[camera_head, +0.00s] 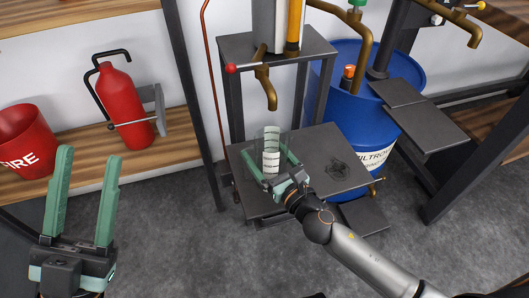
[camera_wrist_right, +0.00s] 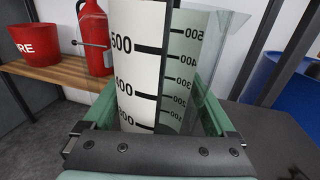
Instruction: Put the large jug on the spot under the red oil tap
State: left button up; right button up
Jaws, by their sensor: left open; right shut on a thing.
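The large jug (camera_head: 271,141) is clear, with a white measuring scale. It looks upright at the left part of a dark metal stand top (camera_head: 318,150), below the brass tap with the red knob (camera_head: 264,82). I cannot tell whether its base touches the stand. My right gripper (camera_head: 265,154) is shut around the jug, a green finger on each side. In the right wrist view the jug (camera_wrist_right: 185,65) fills the space between the fingers. My left gripper (camera_head: 88,156) is open and empty at the lower left.
A dark round mark (camera_head: 339,168) lies on the stand top, right of the jug. A blue barrel (camera_head: 345,108) stands behind it. A red extinguisher (camera_head: 122,100) and a red fire bucket (camera_head: 25,140) are on a wooden shelf at left. Another brass tap (camera_head: 463,22) is at upper right.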

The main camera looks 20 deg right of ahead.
jog(key=o, duration=1.6)
jog(key=shift+f, duration=0.1)
jog(key=shift+c, duration=0.2)
